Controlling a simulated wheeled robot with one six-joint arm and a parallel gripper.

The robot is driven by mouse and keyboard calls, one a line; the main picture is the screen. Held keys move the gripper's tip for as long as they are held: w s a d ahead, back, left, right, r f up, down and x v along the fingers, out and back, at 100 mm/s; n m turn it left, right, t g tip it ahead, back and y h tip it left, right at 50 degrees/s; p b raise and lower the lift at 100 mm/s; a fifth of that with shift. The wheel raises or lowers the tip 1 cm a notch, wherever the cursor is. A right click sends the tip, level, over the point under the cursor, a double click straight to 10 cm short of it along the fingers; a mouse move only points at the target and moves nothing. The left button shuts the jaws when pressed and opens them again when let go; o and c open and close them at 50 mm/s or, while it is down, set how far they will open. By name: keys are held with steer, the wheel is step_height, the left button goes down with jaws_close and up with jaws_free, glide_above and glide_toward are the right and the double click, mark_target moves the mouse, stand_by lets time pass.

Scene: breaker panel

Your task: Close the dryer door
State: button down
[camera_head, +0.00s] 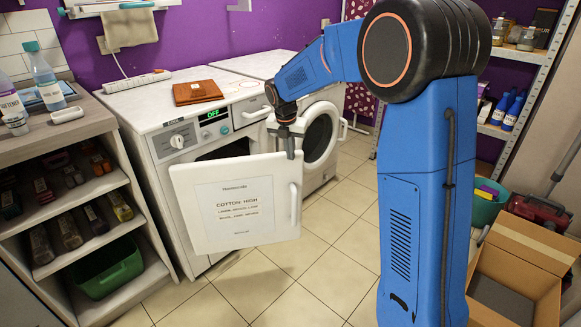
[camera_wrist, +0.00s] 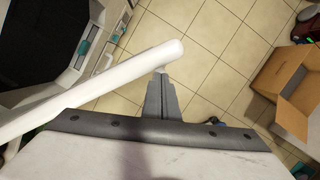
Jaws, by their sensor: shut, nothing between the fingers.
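The white dryer (camera_head: 215,105) stands against the purple wall with its green display lit. Its square white door (camera_head: 235,205) hangs open toward the camera, with a label reading "COTTON HIGH" and a vertical handle (camera_head: 293,204) near its right edge. My gripper (camera_head: 290,155) is shut and empty, pointing down at the door's upper right corner. In the wrist view the shut fingers (camera_wrist: 159,80) lie close beside the free end of the long white door edge (camera_wrist: 100,88). I cannot tell whether they touch.
A second machine with a round door (camera_head: 318,138) stands right of the dryer. A wooden shelf unit (camera_head: 70,190) is at the left. A cardboard box (camera_head: 525,262) lies at the right, also in the wrist view (camera_wrist: 282,75). Tiled floor before the dryer is clear.

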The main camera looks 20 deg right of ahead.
steer(key=w+a+n, duration=0.1)
steer(key=w+a, duration=0.1)
steer(key=w, duration=1.9)
steer(key=shift+a, duration=0.25)
